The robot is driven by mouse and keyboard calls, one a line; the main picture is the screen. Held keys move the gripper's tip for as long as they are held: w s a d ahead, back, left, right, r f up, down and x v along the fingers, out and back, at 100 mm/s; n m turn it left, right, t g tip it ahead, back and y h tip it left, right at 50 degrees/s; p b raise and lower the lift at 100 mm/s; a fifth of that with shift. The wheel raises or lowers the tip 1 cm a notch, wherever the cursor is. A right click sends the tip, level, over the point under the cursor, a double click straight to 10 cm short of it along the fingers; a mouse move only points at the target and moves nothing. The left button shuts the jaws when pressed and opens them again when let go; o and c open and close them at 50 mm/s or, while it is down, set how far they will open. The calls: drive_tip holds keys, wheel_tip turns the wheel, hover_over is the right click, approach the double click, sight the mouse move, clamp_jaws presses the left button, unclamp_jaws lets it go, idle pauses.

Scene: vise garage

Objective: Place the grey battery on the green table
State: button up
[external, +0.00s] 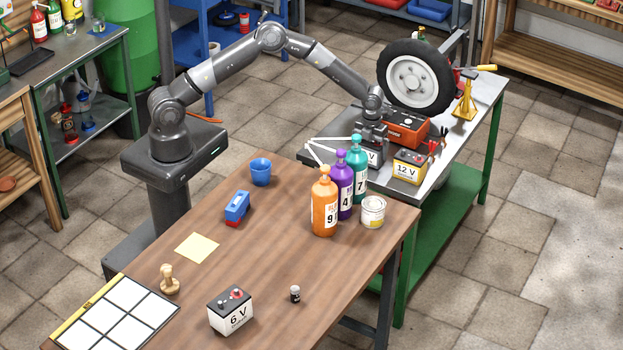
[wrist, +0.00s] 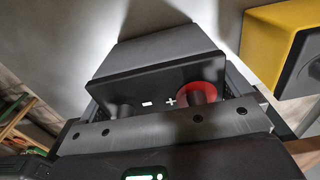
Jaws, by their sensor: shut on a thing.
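The grey battery has a black top with minus and plus marks and a red terminal, and its grey body (wrist: 165,52) shows in the wrist view. In the external view it (external: 371,157) is partly hidden by my gripper and the bottles. My gripper (external: 371,136) is shut on it from above. The green table (external: 487,98) has a grey metal top and green legs and shelf. The battery is at the near part of this top; whether it touches the surface I cannot tell.
A yellow 12 V battery (external: 410,166) stands close right of the held one, and an orange-red box (external: 403,130) is behind. A wheel (external: 414,77) stands farther back. Orange (external: 324,205), purple (external: 342,187) and teal (external: 357,172) bottles stand on the wooden table (external: 285,245) in front.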

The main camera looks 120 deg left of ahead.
drive_tip(key=shift+f, duration=0.1)
drive_tip(key=o, duration=1.4)
drive_tip(key=shift+f, duration=0.15)
wheel_tip(320, 180, up, 12)
drive_tip(key=shift+r, duration=0.2)
